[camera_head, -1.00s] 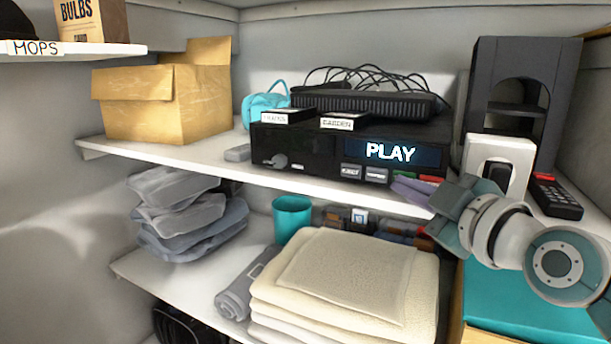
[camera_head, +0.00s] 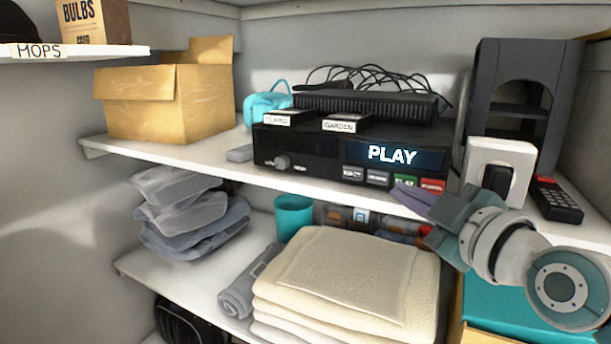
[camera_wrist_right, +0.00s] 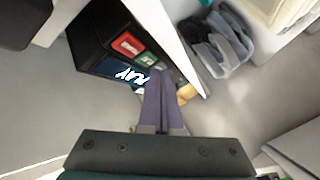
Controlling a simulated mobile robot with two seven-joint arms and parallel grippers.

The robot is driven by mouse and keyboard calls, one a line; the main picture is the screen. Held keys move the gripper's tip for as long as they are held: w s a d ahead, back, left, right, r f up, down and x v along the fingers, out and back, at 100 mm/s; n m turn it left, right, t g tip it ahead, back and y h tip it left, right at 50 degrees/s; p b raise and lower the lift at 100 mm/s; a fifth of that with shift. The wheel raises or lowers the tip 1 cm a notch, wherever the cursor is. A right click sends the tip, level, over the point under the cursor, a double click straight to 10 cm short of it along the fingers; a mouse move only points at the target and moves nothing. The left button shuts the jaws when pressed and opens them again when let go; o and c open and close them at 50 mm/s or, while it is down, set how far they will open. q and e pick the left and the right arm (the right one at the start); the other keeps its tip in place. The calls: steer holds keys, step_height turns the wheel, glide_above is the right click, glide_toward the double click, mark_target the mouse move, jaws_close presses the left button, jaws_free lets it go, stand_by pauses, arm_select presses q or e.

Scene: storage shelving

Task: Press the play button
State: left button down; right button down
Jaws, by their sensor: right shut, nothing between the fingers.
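The black player (camera_head: 310,150) stands on the middle shelf. Its lit display (camera_head: 392,155) reads PLAY. Below the display is a row of buttons, with the green PLAY button (camera_head: 405,180) left of a red button (camera_head: 432,186). My right gripper (camera_head: 402,193) is shut and empty, its purple fingers just below and in front of the green button, seemingly apart from it. In the right wrist view, the shut fingers (camera_wrist_right: 160,80) point toward the player, and the green button (camera_wrist_right: 146,59) shows just beyond their tips. My left gripper is not in view.
A white box (camera_head: 488,160) and a black remote (camera_head: 556,200) are close to my right arm, with a dark grey stand (camera_head: 545,62) behind. Folded cream towels (camera_head: 345,275) lie on the shelf below. Two small labelled boxes and a cabled black device rest on the player.

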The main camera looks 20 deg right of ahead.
steer(key=s+a+p, duration=0.2)
steer(key=s+a, duration=0.1)
steer(key=shift+s+a+p, duration=0.1)
steer(key=shift+a+p, duration=0.3)
stand_by(0.4)
steer(key=s+a+f+m+g+y+p, duration=0.1)
steer(key=s+a+f+m+g+y, duration=0.15)
steer(key=s+a+f+g, duration=0.4)
steer(key=s+a+m+g+p, duration=0.1)
steer(key=s+m+g, duration=0.45)
steer(key=s, duration=1.05)
step_height(320, 180, up, 38)
steer(key=s+n+g+h+p, duration=0.1)
steer(key=p, duration=3.7)
steer(key=shift+r+g, duration=0.2)
steer(key=shift+g, duration=0.1)
